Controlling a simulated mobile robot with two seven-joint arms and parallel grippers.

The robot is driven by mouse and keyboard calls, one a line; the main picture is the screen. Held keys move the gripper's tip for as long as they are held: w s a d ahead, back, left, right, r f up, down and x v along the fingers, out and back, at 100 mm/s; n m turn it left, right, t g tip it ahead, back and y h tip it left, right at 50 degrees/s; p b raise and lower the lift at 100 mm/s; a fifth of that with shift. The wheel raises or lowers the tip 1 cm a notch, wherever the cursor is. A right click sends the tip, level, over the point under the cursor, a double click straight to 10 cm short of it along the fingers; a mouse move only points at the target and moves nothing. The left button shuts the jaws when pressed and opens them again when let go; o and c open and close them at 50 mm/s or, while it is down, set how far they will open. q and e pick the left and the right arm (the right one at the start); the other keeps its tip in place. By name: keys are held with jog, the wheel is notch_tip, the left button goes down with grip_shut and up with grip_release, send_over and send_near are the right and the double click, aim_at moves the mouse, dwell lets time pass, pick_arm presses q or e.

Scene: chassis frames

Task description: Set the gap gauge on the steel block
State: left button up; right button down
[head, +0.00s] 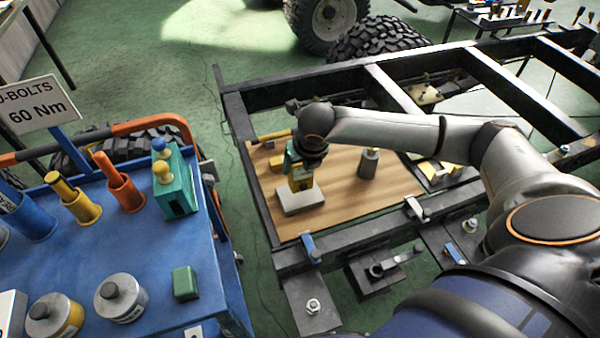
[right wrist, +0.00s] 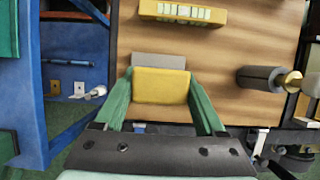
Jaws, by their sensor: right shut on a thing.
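My right gripper (head: 302,170) reaches down over a wooden board and is shut on a yellow block, which I take to be the gap gauge (head: 301,182). In the right wrist view the yellow gauge (right wrist: 161,86) sits between the green fingers (right wrist: 160,100). The pale grey steel block (head: 301,201) lies on the board directly under the gauge. Its edge shows just beyond the gauge in the right wrist view (right wrist: 164,60). I cannot tell whether the gauge touches the block. My left gripper is not in view.
The wooden board (head: 340,205) lies within a dark chassis frame (head: 250,185). Another yellow piece (right wrist: 183,12) lies farther off on the board. A blue cart (head: 140,255) with tools and weights stands at left.

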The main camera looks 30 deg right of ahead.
aim_at(300, 173)
jog(key=shift+w+f, duration=0.15)
jog(key=shift+f, duration=1.55)
jog(key=shift+f, duration=0.1)
grip_release()
jog(key=p+v, duration=0.1)
jog(key=v, duration=1.1)
